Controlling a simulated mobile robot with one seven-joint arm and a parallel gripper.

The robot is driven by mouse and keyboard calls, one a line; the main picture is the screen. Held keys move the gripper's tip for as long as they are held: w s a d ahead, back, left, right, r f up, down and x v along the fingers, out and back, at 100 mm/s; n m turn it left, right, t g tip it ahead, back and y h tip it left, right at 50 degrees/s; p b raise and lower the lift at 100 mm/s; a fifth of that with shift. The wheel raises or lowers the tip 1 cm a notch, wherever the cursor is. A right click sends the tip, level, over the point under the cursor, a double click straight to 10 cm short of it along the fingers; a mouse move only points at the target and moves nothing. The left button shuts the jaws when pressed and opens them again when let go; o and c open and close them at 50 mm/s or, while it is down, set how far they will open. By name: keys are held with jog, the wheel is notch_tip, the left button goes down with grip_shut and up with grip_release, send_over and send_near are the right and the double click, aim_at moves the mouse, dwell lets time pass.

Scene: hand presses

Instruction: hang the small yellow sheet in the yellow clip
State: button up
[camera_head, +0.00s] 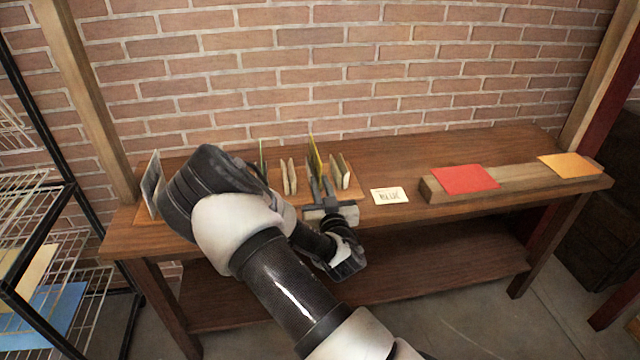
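A thin yellow sheet (315,156) stands upright, nearly edge-on, in a row of upright pieces on the wooden table. My gripper (323,183) is at its lower near edge, with its two dark fingers pointing toward the back wall. The fingers show a narrow gap, and the sheet's lower end meets them in the picture. I cannot tell whether they touch or grip it. No yellow clip can be made out; my arm hides part of the row.
A white card with writing (389,196) lies right of my gripper. A wooden beam (518,182) carries a red sheet (465,179) and an orange sheet (569,166). A grey panel (153,184) stands at the table's left. A wire rack (75,262) holds blue and yellow sheets.

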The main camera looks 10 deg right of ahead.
grip_shut()
notch_tip(320, 180, up, 8)
jog(key=p, duration=0.5)
jog(key=shift+f, duration=0.25)
jog(key=shift+s, duration=0.1)
jog(key=s+b, duration=0.1)
jog(key=s, duration=0.6)
dwell(0.3)
